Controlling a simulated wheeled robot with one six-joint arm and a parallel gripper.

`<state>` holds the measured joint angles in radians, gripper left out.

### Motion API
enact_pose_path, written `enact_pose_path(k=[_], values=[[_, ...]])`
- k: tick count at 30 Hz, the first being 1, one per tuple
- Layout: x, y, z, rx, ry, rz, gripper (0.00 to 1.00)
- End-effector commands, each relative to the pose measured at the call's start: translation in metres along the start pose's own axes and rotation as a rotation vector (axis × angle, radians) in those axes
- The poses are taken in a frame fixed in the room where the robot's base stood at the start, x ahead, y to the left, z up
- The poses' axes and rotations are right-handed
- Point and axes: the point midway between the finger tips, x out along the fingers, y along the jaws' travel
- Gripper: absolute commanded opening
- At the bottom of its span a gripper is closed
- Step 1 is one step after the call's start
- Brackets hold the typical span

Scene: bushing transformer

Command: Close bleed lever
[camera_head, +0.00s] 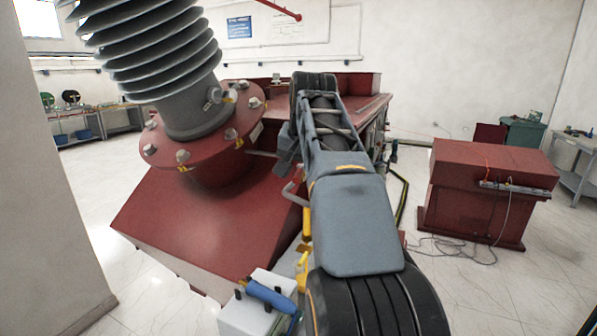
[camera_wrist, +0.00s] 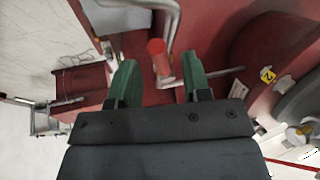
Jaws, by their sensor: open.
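My gripper (camera_wrist: 160,63) is open in the wrist view, with its two green fingers spread and nothing held. A short red-orange cylinder (camera_wrist: 159,56), which looks like a lever handle, shows in the gap between the fingers, beyond the tips. Its lower end meets a small pale bracket. I cannot be sure it is the bleed lever. A small grey fitting with a yellow part (camera_head: 222,96) sits on the side of the bushing (camera_head: 190,100) in the head view. My arm hides the gripper in the head view.
The dark red transformer tank (camera_head: 215,225) fills the space left of my arm. Bent grey pipes (camera_wrist: 170,15) run near the fingers in the wrist view. A red cabinet (camera_head: 480,190) with cables stands to the right, with pale floor around it.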

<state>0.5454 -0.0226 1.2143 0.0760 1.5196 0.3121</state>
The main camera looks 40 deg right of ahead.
Motion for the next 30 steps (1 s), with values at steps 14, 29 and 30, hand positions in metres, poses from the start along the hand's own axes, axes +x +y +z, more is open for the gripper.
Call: enact_pose_path(k=[14, 29, 30], values=[[0.013, 0.0, 0.0001, 0.0, 0.001, 0.0, 0.44], [0.0128, 0.0001, 0.0001, 0.0, 0.0, 0.0, 0.03], [0.0128, 0.0001, 0.0001, 0.0, 0.0, 0.0, 0.0]])
